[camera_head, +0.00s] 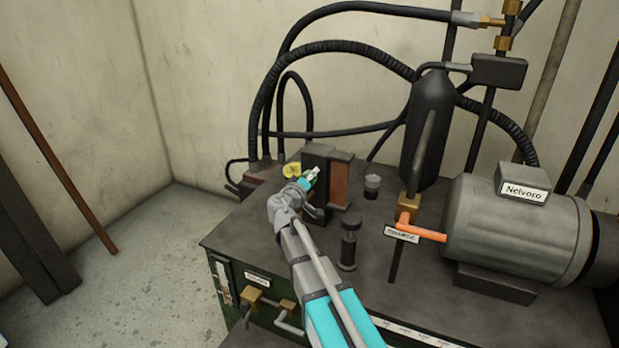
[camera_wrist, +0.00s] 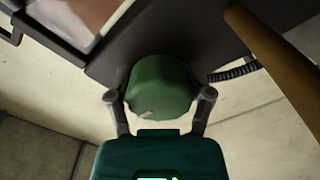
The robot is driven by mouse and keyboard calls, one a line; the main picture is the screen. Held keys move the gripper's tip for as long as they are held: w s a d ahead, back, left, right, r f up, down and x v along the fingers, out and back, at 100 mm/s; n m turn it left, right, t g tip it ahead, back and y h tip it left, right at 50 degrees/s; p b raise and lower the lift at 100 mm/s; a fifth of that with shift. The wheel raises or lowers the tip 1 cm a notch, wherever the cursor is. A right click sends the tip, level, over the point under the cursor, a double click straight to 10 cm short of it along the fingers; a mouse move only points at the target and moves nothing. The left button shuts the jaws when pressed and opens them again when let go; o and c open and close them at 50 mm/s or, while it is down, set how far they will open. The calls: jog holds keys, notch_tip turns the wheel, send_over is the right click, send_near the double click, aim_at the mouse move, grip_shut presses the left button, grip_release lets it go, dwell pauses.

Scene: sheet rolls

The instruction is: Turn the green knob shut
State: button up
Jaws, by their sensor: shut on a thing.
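The green knob (camera_wrist: 160,88) shows in the wrist view as a rounded dark green cap with a small pale mark near its lower edge. My gripper (camera_wrist: 159,100) has one finger on each side of it and is shut on it. In the head view my gripper (camera_head: 309,178) reaches the dark block (camera_head: 317,157) on top of the machine, at its left end. The knob itself is hidden there behind my gripper and wrist.
A yellow round part (camera_head: 291,170) sits just left of my gripper. A black cylinder (camera_head: 429,130), an orange-handled valve (camera_head: 422,231) and a grey motor (camera_head: 515,228) stand to the right. A short black post (camera_head: 349,241) stands close to my arm. Black hoses (camera_head: 345,47) arch behind.

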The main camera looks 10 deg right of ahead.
jog(key=o, duration=1.1)
jog(key=shift+w, duration=0.1)
jog(key=shift+o, duration=0.2)
jog(key=v, duration=1.2)
jog(key=shift+f, duration=0.1)
